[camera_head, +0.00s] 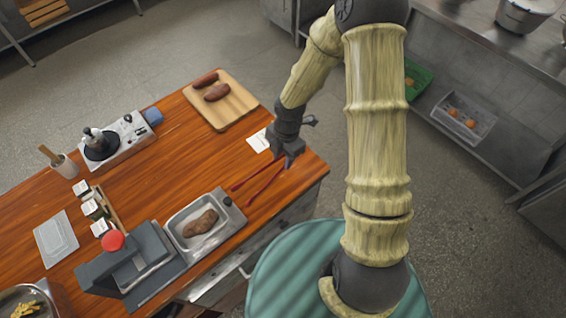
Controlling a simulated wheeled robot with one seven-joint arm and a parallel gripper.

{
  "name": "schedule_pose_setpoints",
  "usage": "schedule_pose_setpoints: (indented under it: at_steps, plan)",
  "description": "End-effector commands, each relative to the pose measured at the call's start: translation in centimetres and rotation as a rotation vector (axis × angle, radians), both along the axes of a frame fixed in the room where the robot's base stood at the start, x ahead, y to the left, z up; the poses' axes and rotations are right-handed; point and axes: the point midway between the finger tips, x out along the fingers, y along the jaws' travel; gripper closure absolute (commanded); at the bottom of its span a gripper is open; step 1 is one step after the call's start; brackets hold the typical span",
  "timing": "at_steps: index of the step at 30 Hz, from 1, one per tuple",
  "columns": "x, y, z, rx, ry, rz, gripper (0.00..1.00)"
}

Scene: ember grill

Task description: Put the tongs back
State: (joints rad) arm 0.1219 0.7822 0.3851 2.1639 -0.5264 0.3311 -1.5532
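The red tongs (262,180) are near the right edge of the wooden counter, with their two arms spread toward the lower left. Their joined end meets the fingers of my gripper (289,160). My gripper points down over the counter's right edge. The fingers are small and dark here, so I cannot tell whether they are closed on the tongs. I also cannot tell whether the tongs rest on the wood or are slightly above it. A white card (258,140) lies on the counter just left of my gripper.
A metal pan with meat (228,222) sits below the tongs. A cutting board (238,108) with two sausages lies at the back. A burner (128,143), a cup (66,168) and a grey appliance (135,272) stand left. The counter's middle is mostly clear.

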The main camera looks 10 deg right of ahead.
Motion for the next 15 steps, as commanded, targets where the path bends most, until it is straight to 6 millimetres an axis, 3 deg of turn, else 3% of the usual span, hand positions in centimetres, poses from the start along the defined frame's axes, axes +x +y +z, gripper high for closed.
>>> schedule_pose_setpoints:
  at_steps: [6,15]
  plan:
    - [0.0,-0.3,-0.2,0.000,0.001,-0.007,0.70]
    - [0.0,-0.3,-3.6,-0.001,0.001,-0.006,0.70]
